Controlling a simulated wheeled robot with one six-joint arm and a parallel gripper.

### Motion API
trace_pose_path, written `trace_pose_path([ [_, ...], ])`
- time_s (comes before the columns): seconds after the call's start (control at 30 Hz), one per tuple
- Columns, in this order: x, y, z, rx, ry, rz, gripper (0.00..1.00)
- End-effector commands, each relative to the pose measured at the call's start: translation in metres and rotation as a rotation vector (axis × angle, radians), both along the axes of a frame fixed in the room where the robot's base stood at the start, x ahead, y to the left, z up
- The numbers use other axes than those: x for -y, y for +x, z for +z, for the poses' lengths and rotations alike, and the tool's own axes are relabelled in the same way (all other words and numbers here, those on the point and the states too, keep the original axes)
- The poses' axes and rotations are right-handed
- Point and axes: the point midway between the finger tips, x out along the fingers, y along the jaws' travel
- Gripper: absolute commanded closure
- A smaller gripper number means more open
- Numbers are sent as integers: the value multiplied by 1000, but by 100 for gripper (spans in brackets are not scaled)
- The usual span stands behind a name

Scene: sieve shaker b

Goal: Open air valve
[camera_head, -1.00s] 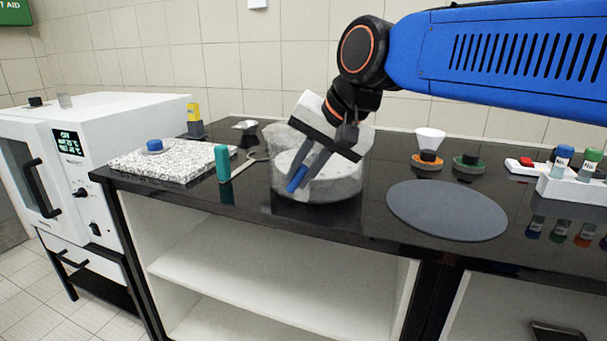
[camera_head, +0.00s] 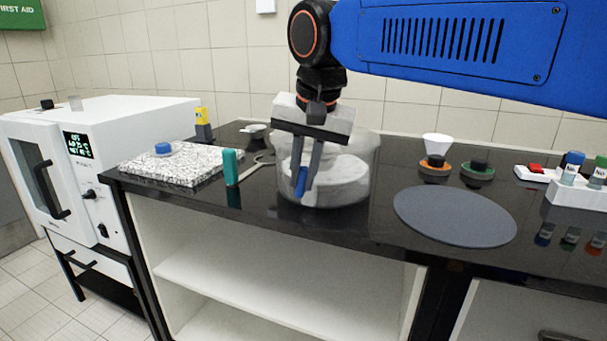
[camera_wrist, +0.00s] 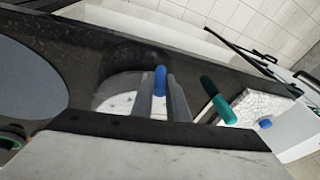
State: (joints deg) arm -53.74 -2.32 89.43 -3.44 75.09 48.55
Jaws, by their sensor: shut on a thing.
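A round clear vessel (camera_head: 352,168) with a white disc inside stands near the front edge of the black bench. My gripper (camera_head: 304,190) points down at the vessel's left side, nearly upright, with its fingers shut on a small blue piece (camera_head: 301,179). In the wrist view the blue piece (camera_wrist: 160,80) shows between the two grey fingers. It looks like a handle or knob, perhaps the air valve's. Whether it is joined to the vessel cannot be seen, as the fingers hide its lower part and surroundings.
A teal upright handle (camera_head: 231,167) stands close to the left, beside a speckled slab (camera_head: 185,168). A grey round mat (camera_head: 455,216) lies to the right. A funnel (camera_head: 436,143) and a bottle rack (camera_head: 575,194) stand further right. A white oven (camera_head: 120,150) is at far left.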

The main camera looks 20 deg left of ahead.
Motion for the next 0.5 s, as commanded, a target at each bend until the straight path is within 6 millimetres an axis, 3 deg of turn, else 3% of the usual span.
trace_pose_path([
  [0.07, 0, 0, 0, 0, -1, 0, 100],
  [0.1, 0, 0, 0, 0, -1, 0, 79],
  [0.17, 0, 0, 0, 0, 0, 0, 67],
  [0.5, 0, 0, 2, 0, 1, 0, 67],
])
